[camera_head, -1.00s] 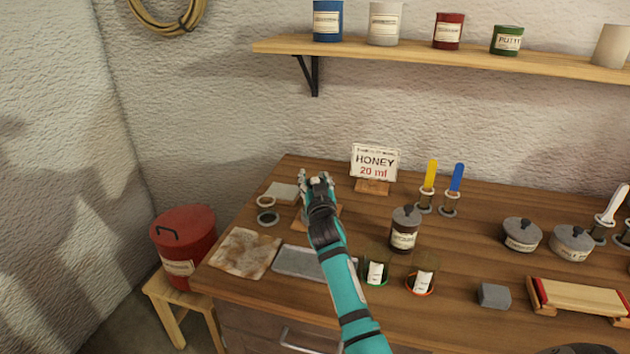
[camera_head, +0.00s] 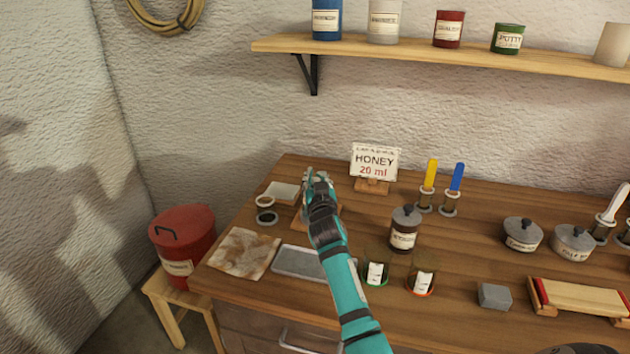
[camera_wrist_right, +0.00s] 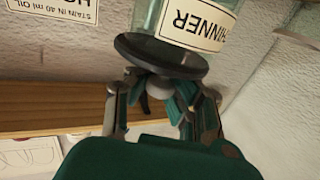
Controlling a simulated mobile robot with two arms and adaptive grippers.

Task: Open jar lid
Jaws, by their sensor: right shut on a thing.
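In the right wrist view, a glass jar (camera_wrist_right: 150,14) with a label ending in "HINNER" appears upside down, with a dark round lid (camera_wrist_right: 160,57) against it. The lid has a pale knob (camera_wrist_right: 157,84). My right gripper (camera_wrist_right: 160,92) is shut on this knob. The lid appears to meet the jar, but I cannot tell whether it is loose. In the head view, my right gripper (camera_head: 314,180) is over the back left of the workbench and hides the jar. My left gripper is not in view.
A "HONEY 20 ml" sign (camera_head: 375,160) stands right of the gripper. A dark lidded jar (camera_head: 404,230), two small cups (camera_head: 420,277), a grey tray (camera_head: 298,262) and a stained cloth (camera_head: 243,252) are nearer. A red bin (camera_head: 183,240) stands left, beside the bench.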

